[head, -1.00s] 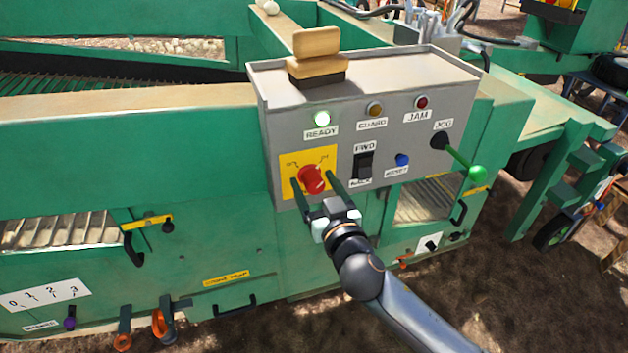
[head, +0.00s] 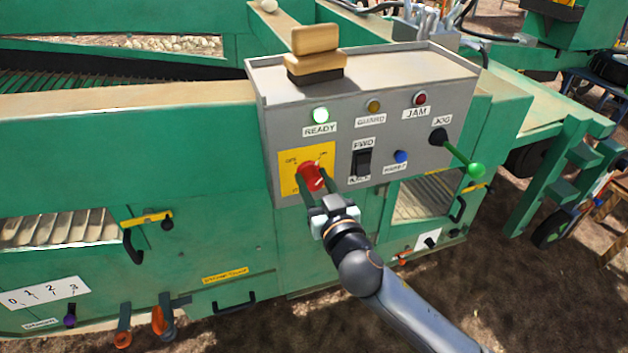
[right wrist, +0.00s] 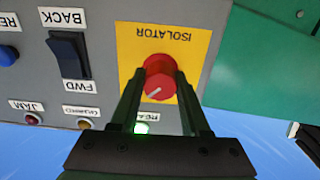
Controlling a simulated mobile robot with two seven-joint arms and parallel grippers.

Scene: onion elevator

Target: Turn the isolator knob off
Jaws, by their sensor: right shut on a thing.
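The red isolator knob (head: 312,176) sits on a yellow plate (head: 289,183) at the lower left of the grey control box (head: 340,110). My right gripper (head: 313,181) is shut on the knob, one finger on each side. The right wrist view shows the red knob (right wrist: 159,80) between the dark fingers of the gripper (right wrist: 160,88), under the upside-down word ISOLATOR. A pale line marks the knob's face. The READY lamp (head: 321,115) glows green. My left gripper is not in view.
Right of the knob are a black FWD/BACK rocker switch (head: 362,163), a blue button (head: 401,156) and a green-tipped JOG lever (head: 477,170) that sticks out. The GUARD lamp (head: 374,106) and JAM lamp (head: 419,98) are above. A wooden-topped block (head: 315,52) stands on the box.

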